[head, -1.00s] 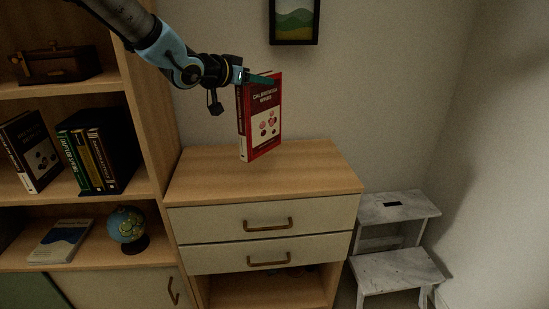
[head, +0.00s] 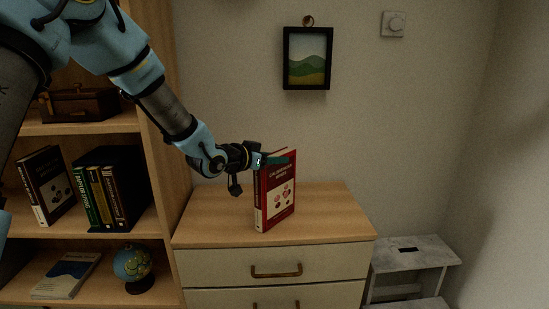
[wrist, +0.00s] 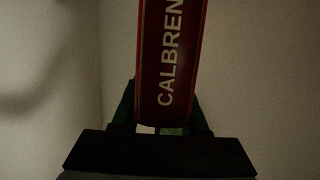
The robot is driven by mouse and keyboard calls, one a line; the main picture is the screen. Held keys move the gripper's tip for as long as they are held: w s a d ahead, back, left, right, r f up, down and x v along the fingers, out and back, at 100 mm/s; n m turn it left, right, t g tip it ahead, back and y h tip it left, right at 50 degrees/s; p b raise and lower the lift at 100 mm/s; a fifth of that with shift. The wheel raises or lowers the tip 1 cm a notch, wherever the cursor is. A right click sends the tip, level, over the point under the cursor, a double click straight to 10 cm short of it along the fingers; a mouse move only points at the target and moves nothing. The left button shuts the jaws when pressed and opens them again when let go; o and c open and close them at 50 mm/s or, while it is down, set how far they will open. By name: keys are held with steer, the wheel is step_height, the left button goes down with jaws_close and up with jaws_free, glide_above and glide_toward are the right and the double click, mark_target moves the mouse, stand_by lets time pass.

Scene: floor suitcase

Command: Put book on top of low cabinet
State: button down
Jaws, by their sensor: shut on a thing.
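A red book (head: 276,195) with a white panel on its cover stands upright at the top of the low cabinet (head: 335,217). My gripper (head: 277,161) is shut on the book's upper part, coming from the left. In the wrist view the book's red spine (wrist: 170,60) with pale lettering rises between the dark fingers. The book's lower edge appears at or just above the cabinet's wooden top; I cannot tell whether it touches.
A bookshelf (head: 160,120) with books, a globe (head: 133,264) and a wooden box (head: 85,103) stands at the left. A framed picture (head: 307,58) hangs on the wall behind. A step stool (head: 415,254) is at the right. The cabinet top around the book is clear.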

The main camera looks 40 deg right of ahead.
steer(key=shift+c, duration=2.1)
jaws_free()
steer(key=shift+f, duration=0.15)
steer(key=b+v, duration=0.2)
steer(key=v, duration=1)
steer(key=shift+w+a, duration=0.15)
